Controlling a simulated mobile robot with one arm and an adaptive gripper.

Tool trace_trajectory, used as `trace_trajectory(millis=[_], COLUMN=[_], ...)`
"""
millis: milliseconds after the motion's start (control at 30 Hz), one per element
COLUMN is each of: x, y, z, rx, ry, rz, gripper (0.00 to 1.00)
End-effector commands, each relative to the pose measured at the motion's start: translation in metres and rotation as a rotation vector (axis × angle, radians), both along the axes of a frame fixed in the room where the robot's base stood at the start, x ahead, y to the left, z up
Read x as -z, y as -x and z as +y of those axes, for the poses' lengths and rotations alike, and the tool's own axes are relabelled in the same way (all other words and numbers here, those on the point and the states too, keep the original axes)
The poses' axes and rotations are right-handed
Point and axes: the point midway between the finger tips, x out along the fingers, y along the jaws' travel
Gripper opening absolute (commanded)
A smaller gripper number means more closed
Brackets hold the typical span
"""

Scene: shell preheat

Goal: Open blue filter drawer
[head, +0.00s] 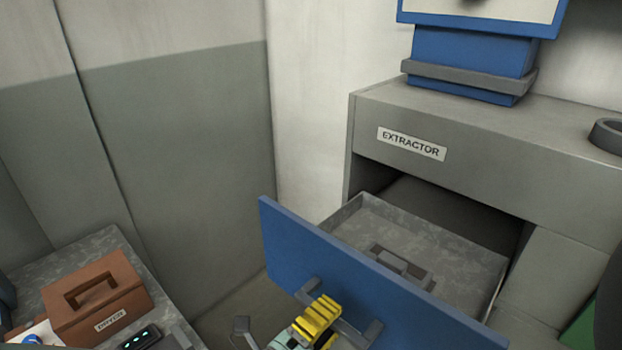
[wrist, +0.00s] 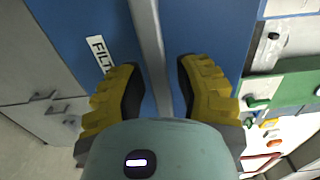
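The blue filter drawer (head: 350,275) is pulled well out of the grey extractor cabinet in the head view. Its blue front also shows in the wrist view (wrist: 215,30), with a partly hidden white label. A grey bar handle (head: 373,331) crosses the front; it also shows in the wrist view (wrist: 148,40). My gripper (wrist: 157,88) has yellow fingers spread on either side of the bar, with gaps to it. In the head view, my gripper (head: 320,315) is at the handle, and its lower part is cut off by the frame.
A grey block (head: 402,265) lies in the drawer. The extractor cabinet (head: 470,150) carries a blue unit (head: 470,60) and a grey ring (head: 606,135). A brown box (head: 95,300) stands on a counter at lower left. Floor shows between counter and drawer.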

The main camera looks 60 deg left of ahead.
Motion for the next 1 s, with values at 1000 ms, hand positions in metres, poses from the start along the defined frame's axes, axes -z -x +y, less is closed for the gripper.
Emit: trace_trajectory(millis=[1000], x=[0.002], y=[0.059], z=[-0.014], rx=[-0.001], ry=[0.004], rz=[0.003], gripper=[0.46])
